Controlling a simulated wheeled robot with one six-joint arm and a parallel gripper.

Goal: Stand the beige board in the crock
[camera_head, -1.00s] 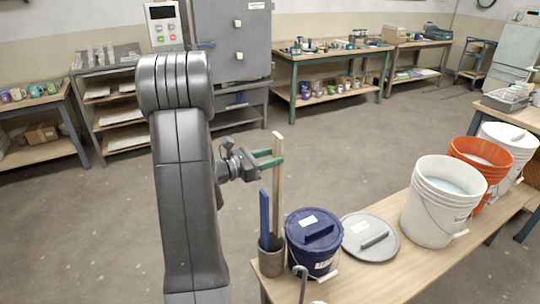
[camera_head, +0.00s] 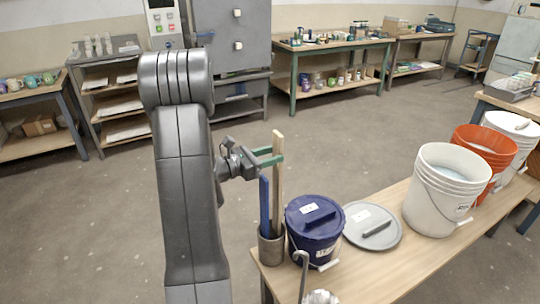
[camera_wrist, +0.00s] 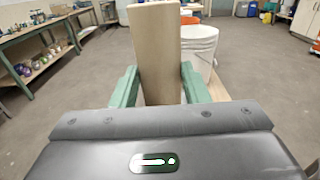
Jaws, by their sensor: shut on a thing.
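The beige board (camera_head: 277,180) is upright, its lower end inside the grey-brown crock (camera_head: 271,247) at the near left end of the table. My gripper (camera_head: 268,156) is shut on the board near its top, with green fingers on either side. The wrist view shows the board (camera_wrist: 157,50) between the green fingers (camera_wrist: 156,88). A blue board (camera_head: 264,210) also stands in the crock, to the left of the beige one. The board's bottom is hidden by the crock wall.
A dark blue lidded bucket (camera_head: 314,232) stands close to the right of the crock. A grey lid (camera_head: 371,226) lies flat beyond it on the wooden table (camera_head: 400,260). A white bucket (camera_head: 441,200) and an orange bucket (camera_head: 490,145) stand farther right.

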